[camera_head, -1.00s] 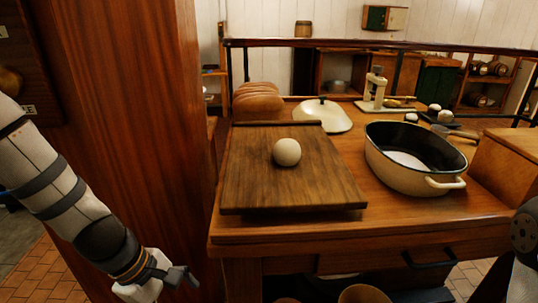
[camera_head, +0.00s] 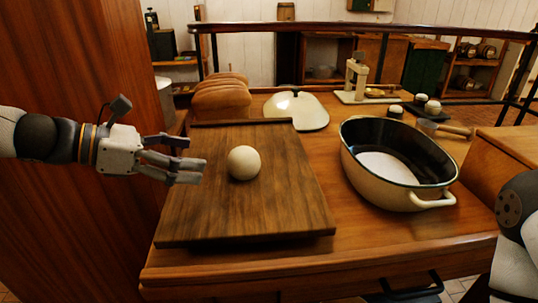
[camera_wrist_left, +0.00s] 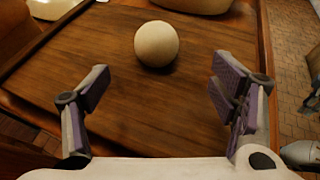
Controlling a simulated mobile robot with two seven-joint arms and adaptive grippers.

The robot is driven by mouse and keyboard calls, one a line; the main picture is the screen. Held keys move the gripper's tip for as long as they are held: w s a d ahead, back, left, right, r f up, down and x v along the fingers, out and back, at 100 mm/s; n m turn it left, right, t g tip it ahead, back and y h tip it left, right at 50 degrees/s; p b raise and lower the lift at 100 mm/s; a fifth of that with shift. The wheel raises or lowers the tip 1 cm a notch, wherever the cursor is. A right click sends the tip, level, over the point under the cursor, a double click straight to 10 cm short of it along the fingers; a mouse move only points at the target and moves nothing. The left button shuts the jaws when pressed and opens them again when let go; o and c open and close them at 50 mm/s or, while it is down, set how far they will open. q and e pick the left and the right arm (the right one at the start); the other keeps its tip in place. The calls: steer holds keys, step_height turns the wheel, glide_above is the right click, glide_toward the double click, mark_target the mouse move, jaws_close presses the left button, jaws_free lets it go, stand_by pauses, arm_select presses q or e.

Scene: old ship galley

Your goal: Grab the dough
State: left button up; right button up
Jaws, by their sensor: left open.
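The dough (camera_head: 244,163) is a pale round ball on a dark wooden board (camera_head: 285,205) on the table. It also shows in the left wrist view (camera_wrist_left: 156,44), ahead of the fingers and roughly between their lines. My left gripper (camera_head: 188,160) is open and empty, just left of the dough with its fingers pointing at it. A gap separates the fingertips from the dough. In the left wrist view the two finger sets (camera_wrist_left: 155,88) are spread wide above the board. My right gripper is not in view; only part of my right arm shows at the right edge.
A cream oval pot (camera_head: 400,195) with a dark inside stands right of the board. Behind are a pot lid (camera_head: 297,110), a sliced loaf (camera_head: 221,95) and a press-like stand (camera_head: 357,80). A wooden pillar (camera_head: 95,215) is at the left.

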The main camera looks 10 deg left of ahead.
mark_target(244, 159)
arm_select(q)
steer(key=shift+w+d+f, duration=0.1)
steer(key=shift+w+d, duration=0.55)
steer(key=shift+d, duration=0.2)
steer(key=b+x, duration=0.1)
steer(key=x, duration=0.2)
steer(key=b+x, duration=0.1)
steer(key=x, duration=0.2)
steer(key=f+b+x, duration=0.1)
steer(key=x, duration=0.3)
steer(key=shift+w+a, duration=0.15)
steer(key=shift+a, duration=0.2)
steer(key=shift+w+d+r, duration=0.1)
steer(key=shift+d+r, duration=0.05)
steer(key=shift+d, duration=0.05)
steer(key=shift+r, duration=0.15)
steer(key=c, duration=1.3)
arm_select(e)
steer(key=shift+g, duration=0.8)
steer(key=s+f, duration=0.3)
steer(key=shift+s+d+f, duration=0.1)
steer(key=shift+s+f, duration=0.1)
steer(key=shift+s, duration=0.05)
